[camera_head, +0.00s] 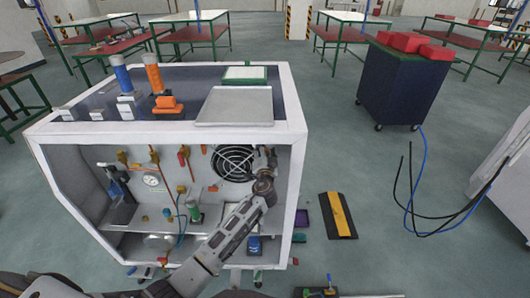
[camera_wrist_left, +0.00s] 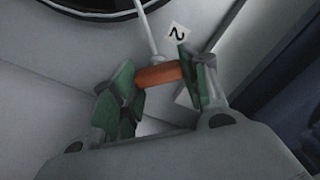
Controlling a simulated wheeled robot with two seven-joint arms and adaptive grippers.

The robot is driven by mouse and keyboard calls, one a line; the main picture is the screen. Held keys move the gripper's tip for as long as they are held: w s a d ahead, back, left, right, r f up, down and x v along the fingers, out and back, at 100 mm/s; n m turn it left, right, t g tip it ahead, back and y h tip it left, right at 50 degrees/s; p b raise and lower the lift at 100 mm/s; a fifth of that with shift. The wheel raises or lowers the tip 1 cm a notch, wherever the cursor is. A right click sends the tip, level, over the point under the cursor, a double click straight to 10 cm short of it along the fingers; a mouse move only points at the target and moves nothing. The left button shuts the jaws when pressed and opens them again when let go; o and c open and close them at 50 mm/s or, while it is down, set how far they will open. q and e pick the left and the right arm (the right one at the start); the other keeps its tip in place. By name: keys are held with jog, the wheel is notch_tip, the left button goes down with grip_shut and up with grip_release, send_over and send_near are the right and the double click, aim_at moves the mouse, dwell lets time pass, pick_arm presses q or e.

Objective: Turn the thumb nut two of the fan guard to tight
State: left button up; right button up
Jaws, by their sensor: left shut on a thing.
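The fan guard (camera_head: 233,163) is a round black grille on the back panel inside the white cabinet. Its edge also shows at the top left of the left wrist view (camera_wrist_left: 75,8). In that view an orange-brown thumb nut (camera_wrist_left: 158,76) sits between the green-padded fingers of my left gripper (camera_wrist_left: 157,90), beside a white tag marked 2 (camera_wrist_left: 178,33). The fingers are shut on it. In the head view my left gripper (camera_head: 266,163) is at the right side of the fan guard, and the nut is too small or hidden there. My right gripper is not in view.
The cabinet (camera_head: 291,120) frames the arm, with its right wall close to my gripper. Left of the fan are a pressure gauge (camera_head: 152,181), valves and a green cylinder (camera_head: 195,211). A tray (camera_head: 235,106) lies on top. A yellow-black ramp (camera_head: 338,215) lies on the floor.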

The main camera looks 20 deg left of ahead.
pick_arm(q)
jog(key=m+p, duration=0.1)
jog(key=m, duration=0.8)
jog(key=shift+f, duration=0.2)
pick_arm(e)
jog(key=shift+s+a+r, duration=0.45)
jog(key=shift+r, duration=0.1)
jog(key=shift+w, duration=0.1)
pick_arm(q)
jog(key=o, duration=1)
jog(key=shift+s+d, duration=0.1)
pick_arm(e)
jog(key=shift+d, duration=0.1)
pick_arm(q)
jog(key=v, duration=1.1)
jog(key=shift+s, duration=0.35)
jog(key=shift+d, duration=0.1)
